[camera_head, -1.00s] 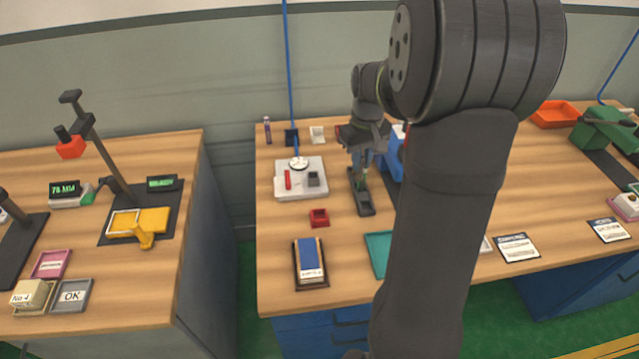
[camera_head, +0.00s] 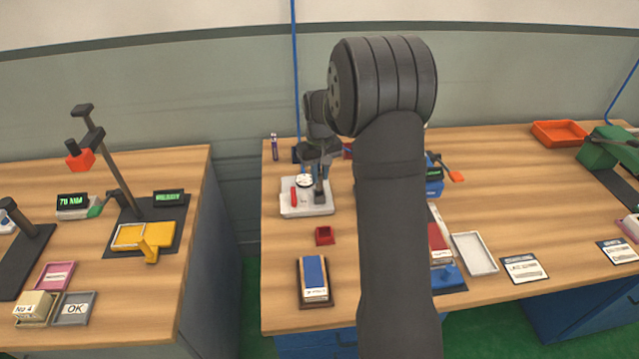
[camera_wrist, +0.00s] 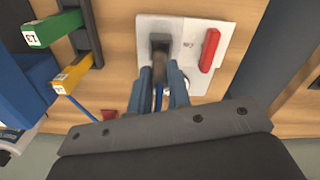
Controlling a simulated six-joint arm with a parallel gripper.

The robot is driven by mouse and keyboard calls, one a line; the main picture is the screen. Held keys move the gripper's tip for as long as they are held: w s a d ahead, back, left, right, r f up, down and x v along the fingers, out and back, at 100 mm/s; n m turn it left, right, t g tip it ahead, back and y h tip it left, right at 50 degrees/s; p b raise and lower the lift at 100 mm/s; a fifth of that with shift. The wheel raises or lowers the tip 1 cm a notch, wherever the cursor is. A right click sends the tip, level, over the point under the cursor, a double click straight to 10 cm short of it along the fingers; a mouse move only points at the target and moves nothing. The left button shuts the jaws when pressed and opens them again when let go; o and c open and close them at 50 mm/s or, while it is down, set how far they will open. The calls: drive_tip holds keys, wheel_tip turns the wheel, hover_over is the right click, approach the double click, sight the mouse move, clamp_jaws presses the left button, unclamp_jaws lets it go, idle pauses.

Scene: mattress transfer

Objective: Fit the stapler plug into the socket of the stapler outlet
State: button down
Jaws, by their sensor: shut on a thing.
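My gripper (camera_wrist: 168,84) is shut on a small dark piece, taken as the stapler plug (camera_wrist: 160,72), mostly hidden between its bluish fingers. In the wrist view, the plug is in line with a dark grey block, taken as the socket of the stapler outlet (camera_wrist: 160,41); I cannot tell whether they touch or the plug is inside. The block stands on a pale panel (camera_wrist: 210,91) beside a red bar (camera_wrist: 209,50).
A white-faced gauge (camera_head: 305,181) sits at the panel's back. A dark rack (camera_wrist: 92,35) with a green tag (camera_wrist: 52,29) and yellow tag (camera_wrist: 74,75) lies beside the panel. A red box (camera_head: 325,235) stands in front. A blue cord (camera_head: 295,70) hangs behind.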

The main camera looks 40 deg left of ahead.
sight(319, 190)
drive_tip(key=shift+f, duration=1.95)
drive_tip(key=shift+f, duration=0.15)
drive_tip(key=c, duration=1.3)
unclamp_jaws()
drive_tip(key=shift+c, duration=0.2)
wheel_tip(319, 190, up, 12)
drive_tip(key=shift+r, duration=0.15)
wheel_tip(319, 190, down, 12)
drive_tip(key=shift+r, duration=1.7)
